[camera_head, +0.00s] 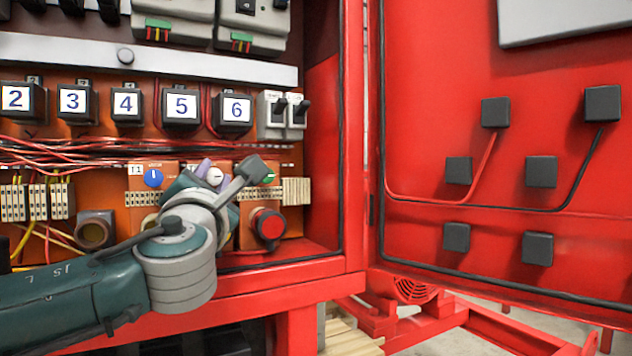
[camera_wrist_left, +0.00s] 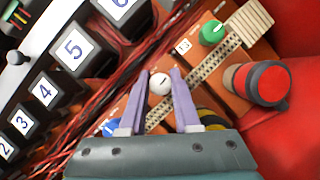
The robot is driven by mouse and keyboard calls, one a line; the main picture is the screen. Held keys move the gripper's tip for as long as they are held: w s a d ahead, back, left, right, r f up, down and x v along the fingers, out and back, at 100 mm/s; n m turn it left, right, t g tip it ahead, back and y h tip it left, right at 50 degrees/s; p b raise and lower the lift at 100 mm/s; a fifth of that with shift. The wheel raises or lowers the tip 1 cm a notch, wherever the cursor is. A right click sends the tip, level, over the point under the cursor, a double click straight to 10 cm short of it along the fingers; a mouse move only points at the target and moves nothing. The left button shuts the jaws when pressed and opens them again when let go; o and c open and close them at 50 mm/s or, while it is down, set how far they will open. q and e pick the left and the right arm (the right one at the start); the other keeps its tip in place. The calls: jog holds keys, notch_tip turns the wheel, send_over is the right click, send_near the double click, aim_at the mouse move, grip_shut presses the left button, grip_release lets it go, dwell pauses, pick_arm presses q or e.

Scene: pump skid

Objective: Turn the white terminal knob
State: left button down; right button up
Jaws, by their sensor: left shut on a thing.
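The white terminal knob (camera_head: 215,176) is on the orange panel inside the red cabinet, between a blue knob (camera_head: 153,177) and a green knob (camera_head: 267,178). In the left wrist view the white knob (camera_wrist_left: 160,84) has a dark pointer mark and sits between the two purple fingers. My left gripper (camera_head: 207,170) is shut on the white knob, with one finger on each side of it. My own wrist hides part of the panel below the knob in the head view. My right gripper is in neither view.
A red push button (camera_head: 269,225) sticks out below and right of the knob. Red wires (camera_head: 100,146) and numbered black relays (camera_head: 181,106) lie above. The open red door (camera_head: 480,75) stands at the right.

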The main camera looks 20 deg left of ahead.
pick_arm(q)
jog(key=n+g+y+b, duration=0.1)
jog(key=n+y+b, duration=0.1)
jog(key=n+b, duration=0.2)
jog(key=n+g+y+b, duration=0.2)
jog(key=n+b, duration=0.2)
jog(key=n, duration=0.3)
jog(key=n+g+y+b, duration=0.2)
jog(key=n+y+b, duration=0.1)
jog(key=n+b, duration=0.1)
jog(key=shift+d+f+n, duration=0.1)
jog(key=shift+f+n, duration=0.2)
jog(key=shift+n, duration=0.6)
jog(key=n+g+y+b, duration=0.1)
jog(key=n+g+b, duration=0.1)
jog(key=n, duration=0.1)
jog(key=shift+r+n, duration=0.15)
jog(key=shift+n, duration=0.15)
jog(key=shift+r+n+g+y+b, duration=0.15)
jog(key=shift+n+g+b, duration=0.35)
jog(key=shift+n, duration=0.55)
jog(key=shift+n+g+y+b, duration=0.15)
jog(key=shift+n+g, duration=0.55)
jog(key=shift+n, duration=0.35)
jog(key=c, duration=0.6)
grip_release()
jog(key=shift+c, duration=0.2)
jog(key=v, duration=1)
jog(key=shift+r, duration=0.1)
